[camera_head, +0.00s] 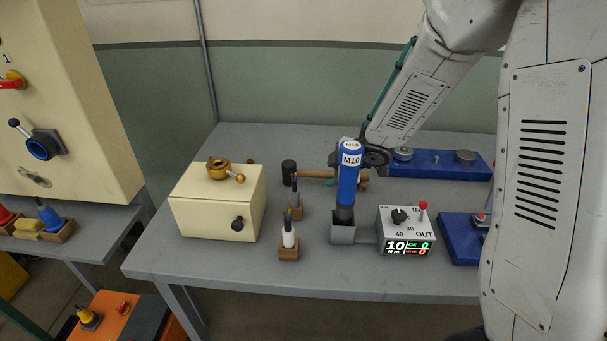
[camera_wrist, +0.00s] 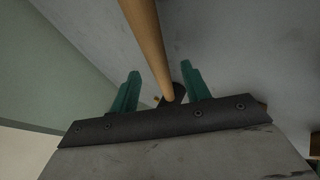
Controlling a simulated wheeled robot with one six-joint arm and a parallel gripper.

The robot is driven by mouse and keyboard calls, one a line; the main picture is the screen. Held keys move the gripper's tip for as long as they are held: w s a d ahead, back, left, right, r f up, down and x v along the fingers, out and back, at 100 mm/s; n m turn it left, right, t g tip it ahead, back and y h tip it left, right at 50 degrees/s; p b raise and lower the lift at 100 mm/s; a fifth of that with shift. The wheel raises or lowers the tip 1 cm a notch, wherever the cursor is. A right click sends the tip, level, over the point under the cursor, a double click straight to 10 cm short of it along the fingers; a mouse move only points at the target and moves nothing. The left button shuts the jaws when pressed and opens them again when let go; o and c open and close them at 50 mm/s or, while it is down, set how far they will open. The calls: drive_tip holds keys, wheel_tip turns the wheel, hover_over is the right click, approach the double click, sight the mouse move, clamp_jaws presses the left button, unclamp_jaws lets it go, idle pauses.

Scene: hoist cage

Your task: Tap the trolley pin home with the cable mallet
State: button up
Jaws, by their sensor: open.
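The mallet lies at the back of the grey bench, with its black head (camera_head: 289,172) at left and its wooden handle (camera_head: 318,174) running right behind the blue M10 tool. In the wrist view the wooden handle (camera_wrist: 149,45) passes between the two green fingers of my gripper (camera_wrist: 158,88), which stand apart with gaps on both sides. A dark piece sits at the handle's lower end there; I cannot tell what it is. In the head view my gripper is mostly hidden behind the M10 tool. I cannot make out the trolley pin for certain.
The blue M10 tool (camera_head: 347,185) stands upright in a grey holder, close in front of my gripper. A display box (camera_head: 405,228) is right of it. Blue blocks (camera_head: 432,166) with metal parts lie at right. A cream box (camera_head: 218,205) and small tools in wooden stands are left.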

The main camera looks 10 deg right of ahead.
sight(330, 174)
drive_tip(key=shift+x, duration=1)
clamp_jaws()
drive_tip(key=shift+r, duration=0.15)
wheel_tip(330, 174, up, 10)
idle(0.4)
